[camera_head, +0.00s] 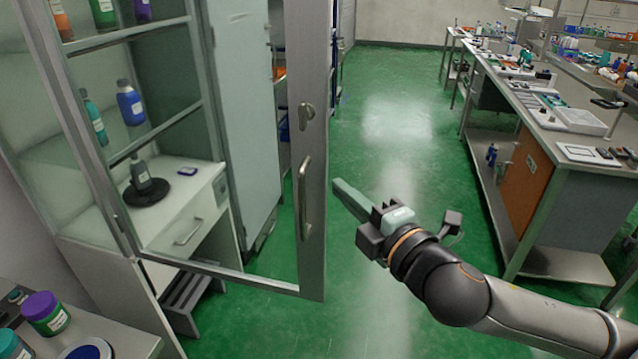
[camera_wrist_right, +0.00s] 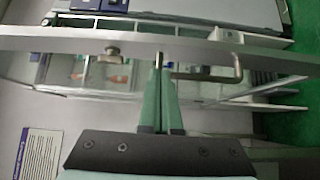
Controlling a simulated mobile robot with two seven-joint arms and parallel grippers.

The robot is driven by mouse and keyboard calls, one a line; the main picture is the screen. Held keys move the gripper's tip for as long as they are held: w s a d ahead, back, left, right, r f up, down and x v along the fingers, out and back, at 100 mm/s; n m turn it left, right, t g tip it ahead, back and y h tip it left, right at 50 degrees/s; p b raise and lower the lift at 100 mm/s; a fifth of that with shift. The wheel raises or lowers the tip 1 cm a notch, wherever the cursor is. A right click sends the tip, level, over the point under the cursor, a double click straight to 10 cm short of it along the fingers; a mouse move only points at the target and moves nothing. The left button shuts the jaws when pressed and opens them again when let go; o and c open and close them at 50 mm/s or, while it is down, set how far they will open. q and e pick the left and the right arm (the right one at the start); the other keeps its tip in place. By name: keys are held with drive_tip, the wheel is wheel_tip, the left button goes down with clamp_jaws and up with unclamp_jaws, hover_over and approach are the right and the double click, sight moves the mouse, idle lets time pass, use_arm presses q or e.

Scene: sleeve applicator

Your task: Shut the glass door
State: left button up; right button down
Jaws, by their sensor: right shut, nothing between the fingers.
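The glass door (camera_head: 313,225) has a grey metal frame and stands open, swung out from the cabinet. Its bar handle (camera_head: 304,197) sits on the frame's free-edge upright, below a small lock knob (camera_head: 306,112). The handle also shows in the right wrist view (camera_wrist_right: 220,74). My right gripper (camera_head: 340,187) is shut and empty, just right of that upright at about handle height. My left gripper is not in view.
The cabinet's shelves hold bottles (camera_head: 130,104), with a drawer (camera_head: 190,227) below. A counter with jars (camera_head: 45,314) is at lower left. A long workbench (camera_head: 545,125) stands right. Green floor between is clear.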

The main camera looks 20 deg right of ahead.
sight(308, 160)
drive_tip(key=w, duration=0.3)
drive_tip(key=w+a+p, duration=0.1)
drive_tip(key=w, duration=0.2)
drive_tip(key=shift+a, duration=0.15)
drive_tip(key=shift+w+a+p, duration=0.15)
drive_tip(key=shift+w+p, duration=0.15)
drive_tip(key=shift+w, duration=0.5)
